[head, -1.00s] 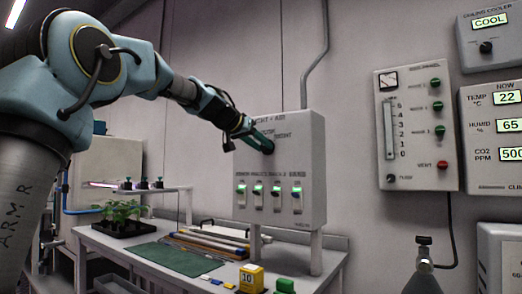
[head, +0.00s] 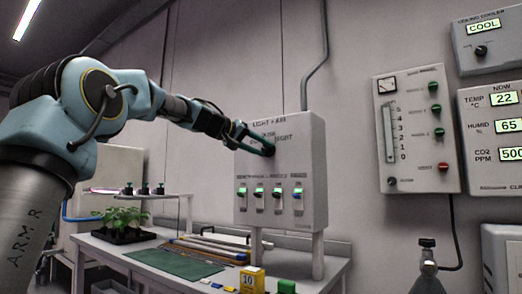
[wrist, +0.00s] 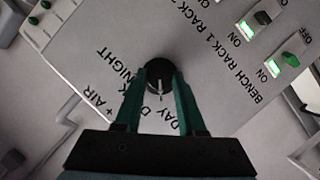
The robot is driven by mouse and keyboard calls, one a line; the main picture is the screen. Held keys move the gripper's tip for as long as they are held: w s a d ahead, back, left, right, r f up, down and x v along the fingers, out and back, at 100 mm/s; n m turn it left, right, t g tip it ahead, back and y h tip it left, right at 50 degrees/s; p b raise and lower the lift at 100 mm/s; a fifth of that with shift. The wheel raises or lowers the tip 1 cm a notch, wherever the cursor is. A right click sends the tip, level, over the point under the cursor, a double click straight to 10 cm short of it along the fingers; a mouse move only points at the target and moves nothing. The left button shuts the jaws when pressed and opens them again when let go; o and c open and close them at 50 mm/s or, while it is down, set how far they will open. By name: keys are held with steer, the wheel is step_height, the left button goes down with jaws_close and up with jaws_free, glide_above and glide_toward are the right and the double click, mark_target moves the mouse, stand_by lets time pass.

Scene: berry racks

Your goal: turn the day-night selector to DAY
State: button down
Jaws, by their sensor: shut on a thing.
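The day-night selector is a dark round knob (head: 268,150) on the front of a grey control box (head: 300,205). In the wrist view the knob (wrist: 160,70) sits between the two green fingers of my gripper (wrist: 160,85), which are shut on it. A pale pointer line on the knob points down in the wrist picture, towards the DAY lettering (wrist: 156,117). The NIGHT lettering (wrist: 115,64) lies to the upper left. Part of the lettering is hidden by my fingers, so I cannot tell whether the pointer sits exactly on DAY. In the head view my gripper (head: 262,146) reaches the knob from the left.
Several lit rack switches (head: 278,192) sit below the knob on the same box. A bench (head: 130,255) below holds seedlings (head: 122,220), a green mat (head: 180,262) and a yellow block (head: 252,279). A gauge panel (head: 415,130) hangs to the right.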

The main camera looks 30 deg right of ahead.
stand_by(0.4)
steer(key=c, duration=0.5)
jaws_free()
steer(key=b+v, duration=0.2)
steer(key=v, duration=0.8)
steer(key=shift+a, duration=0.4)
steer(key=shift+r, duration=0.1)
